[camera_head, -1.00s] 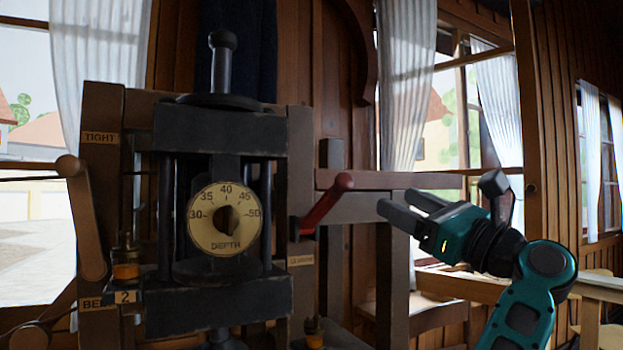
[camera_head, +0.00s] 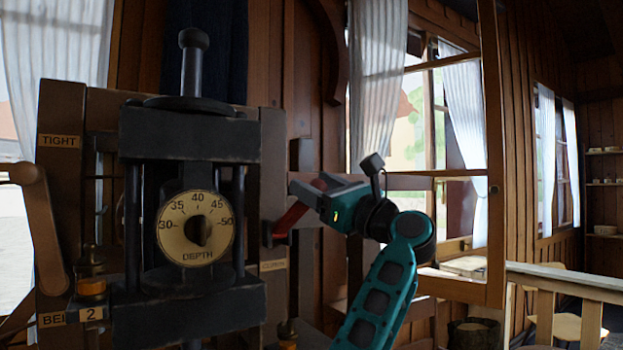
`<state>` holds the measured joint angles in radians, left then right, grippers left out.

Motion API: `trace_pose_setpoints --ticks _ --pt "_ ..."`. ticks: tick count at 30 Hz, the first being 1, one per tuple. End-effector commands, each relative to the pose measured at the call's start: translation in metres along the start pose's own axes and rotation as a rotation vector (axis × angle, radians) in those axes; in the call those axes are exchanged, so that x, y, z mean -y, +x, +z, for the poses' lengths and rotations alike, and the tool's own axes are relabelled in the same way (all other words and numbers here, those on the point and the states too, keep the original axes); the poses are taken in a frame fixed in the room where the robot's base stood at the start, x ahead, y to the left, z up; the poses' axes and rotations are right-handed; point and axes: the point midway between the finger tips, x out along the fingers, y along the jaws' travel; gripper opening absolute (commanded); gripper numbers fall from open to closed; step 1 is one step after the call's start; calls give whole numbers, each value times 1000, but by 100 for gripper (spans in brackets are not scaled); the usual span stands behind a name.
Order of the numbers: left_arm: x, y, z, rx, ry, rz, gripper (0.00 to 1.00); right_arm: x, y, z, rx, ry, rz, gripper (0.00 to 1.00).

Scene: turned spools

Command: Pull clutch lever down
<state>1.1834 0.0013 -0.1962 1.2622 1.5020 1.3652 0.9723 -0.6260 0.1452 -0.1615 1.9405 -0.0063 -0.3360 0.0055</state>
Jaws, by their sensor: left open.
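The clutch lever (camera_head: 289,219) is a red handle on the right side of the dark machine, slanting up to the right from its pivot. A small label plate (camera_head: 273,266) sits below it. Whether the fingers touch the lever I cannot tell. The fingers partly hide the handle's top.
A depth dial (camera_head: 197,229) faces me on the machine's front. A brown lever (camera_head: 42,228) stands at its left, near the "TIGHT" label (camera_head: 59,142). A wooden railing (camera_head: 555,283) and an open window (camera_head: 440,130) are at the right.

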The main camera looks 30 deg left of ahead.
Motion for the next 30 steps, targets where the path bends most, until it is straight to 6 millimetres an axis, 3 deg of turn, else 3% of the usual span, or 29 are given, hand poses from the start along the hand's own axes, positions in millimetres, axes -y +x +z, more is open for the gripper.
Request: trace_pose_setpoints --ticks 6,14,30 --pt "0 16 1 1 -1 0 63 0 -2 -3 0 0 0 63" --pt "0 16 0 1 -1 0 63 0 -2 -3 0 0 -1 63" --pt "0 16 0 0 0 0 12 2 -2 -3 -1 4 -1 63"
